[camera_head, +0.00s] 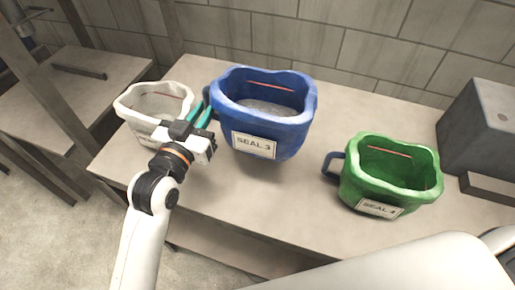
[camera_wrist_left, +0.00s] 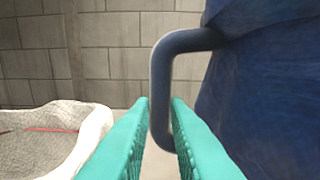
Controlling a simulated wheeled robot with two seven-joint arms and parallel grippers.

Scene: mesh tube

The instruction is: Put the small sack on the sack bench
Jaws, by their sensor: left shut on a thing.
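A blue sack (camera_head: 295,125) labelled SEAL 3 is at the middle of a long pale bench (camera_head: 265,215); I cannot tell whether it is lifted. My left gripper (camera_head: 205,108) is shut on its handle (camera_wrist_left: 160,95), at the sack's left side. In the left wrist view the teal fingers (camera_wrist_left: 159,120) stand on both sides of the handle, with the blue wall (camera_wrist_left: 270,90) to the right. A smaller green sack (camera_head: 365,185) labelled SEAL 4 stands upright to the right, its handle facing left. A white sack (camera_head: 125,105) stands at the left, partly hidden by my left gripper. My right gripper is out of view.
A grey box (camera_head: 475,130) stands at the bench's right end. Another low table (camera_head: 50,85) with a dark bar on it is at the far left. A block wall (camera_head: 345,45) runs behind. Bare bench top shows between the blue and green sacks.

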